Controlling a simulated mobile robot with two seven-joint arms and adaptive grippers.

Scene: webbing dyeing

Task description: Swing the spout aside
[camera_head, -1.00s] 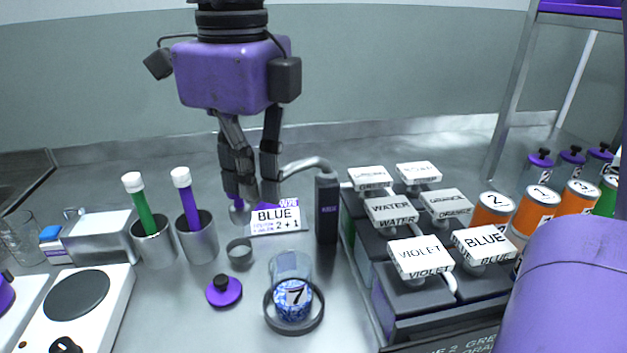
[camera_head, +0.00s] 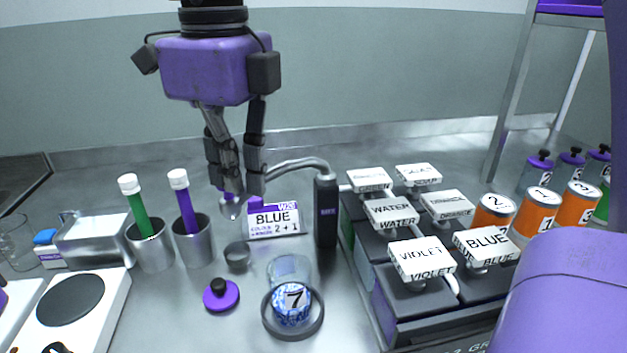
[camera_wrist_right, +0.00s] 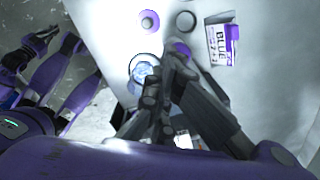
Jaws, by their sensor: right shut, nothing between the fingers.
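The grey curved spout (camera_head: 296,163) comes out of the top of a black post (camera_head: 326,212) and runs left in the head view. Its far end goes behind my right gripper's fingers, so I cannot tell whether they touch it. My right gripper (camera_head: 243,197) hangs from above, shut and empty, its purple fingertips left of the post and just above the BLUE card. A round metal piece (camera_head: 231,208) shows at the fingertips. The right gripper's dark fingers (camera_wrist_right: 180,52) also show in the right wrist view.
The BLUE card (camera_head: 273,220) stands left of the post. Metal cups (camera_head: 194,245) hold tubes at left. Labelled dispensers (camera_head: 390,213) fill the right.

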